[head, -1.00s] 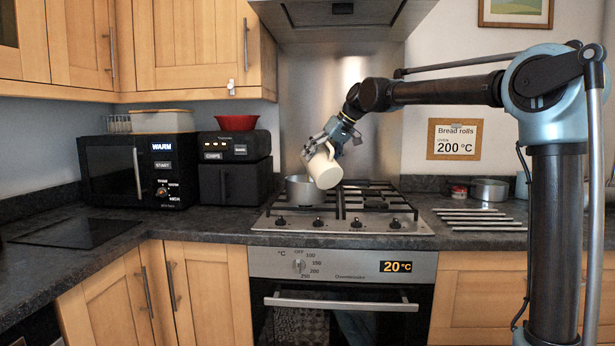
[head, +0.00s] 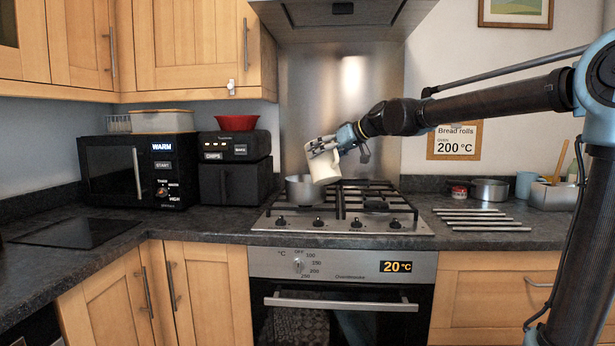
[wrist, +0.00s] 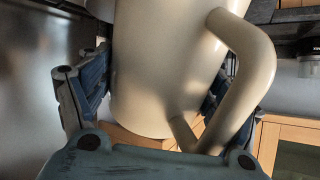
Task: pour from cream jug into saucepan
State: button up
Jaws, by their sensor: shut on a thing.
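The cream jug (head: 325,167) is a pale cream vessel with a handle. My gripper (head: 322,148) is shut on it and holds it in the air above the hob, slightly tilted. In the wrist view the jug (wrist: 165,70) fills the middle between my fingers, with its handle on the right. The saucepan (head: 303,190) is a grey metal pan on the left of the hob, just behind and left of the jug. The jug overlaps the pan's right side in the head view. The insides of both, and any liquid, do not show.
The gas hob (head: 345,222) has black pan supports and is clear on its right. The extractor hood (head: 341,18) hangs above.

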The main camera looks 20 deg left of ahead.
aim_at(330, 153)
jog(key=shift+s+d+r+n+t+y, duration=0.1)
jog(key=shift+s+d+n+t+y, duration=0.2)
jog(key=shift+s+d+y, duration=0.35)
jog(key=shift+s+d+r+n+t+y, duration=0.15)
jog(key=shift+d+t+y, duration=0.3)
jog(key=shift+y, duration=0.5)
jog(key=shift+s+d+r+n+t+y, duration=0.2)
jog(key=shift+s+d+n+t+y, duration=0.2)
jog(key=shift+y, duration=0.3)
jog(key=shift+d, duration=0.15)
